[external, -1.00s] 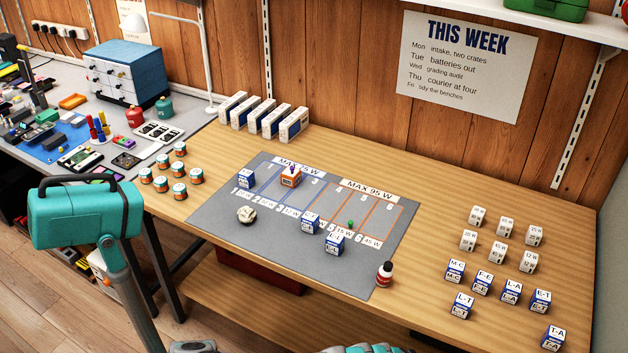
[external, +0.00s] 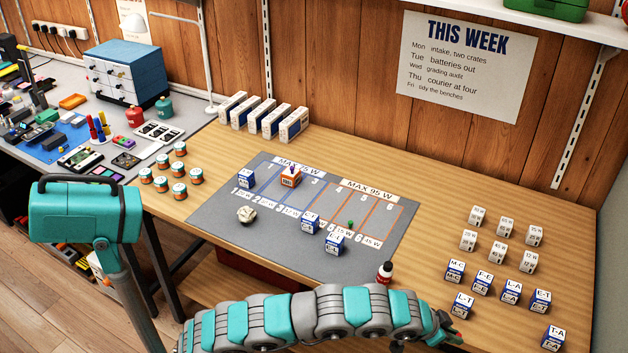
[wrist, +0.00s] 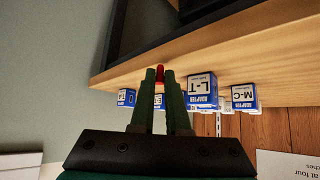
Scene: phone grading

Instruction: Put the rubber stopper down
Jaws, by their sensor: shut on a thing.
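In the wrist view my gripper (wrist: 160,82) has dark green fingers close together, with a small red piece, the rubber stopper (wrist: 160,73), between their tips. Only the stopper's end shows; the fingers hide the rest. The wooden bench (wrist: 240,75) appears tilted in this view, with blue-and-white adapter boxes beyond the fingers. I cannot tell the gap between the stopper and the bench top. In the external view my arm reaches along the front of the bench (external: 430,205) towards the lower right; the stopper cannot be made out there.
Adapter boxes (external: 482,284) and white cubes (external: 497,251) fill the right side. Bare wood lies between mat and cubes.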

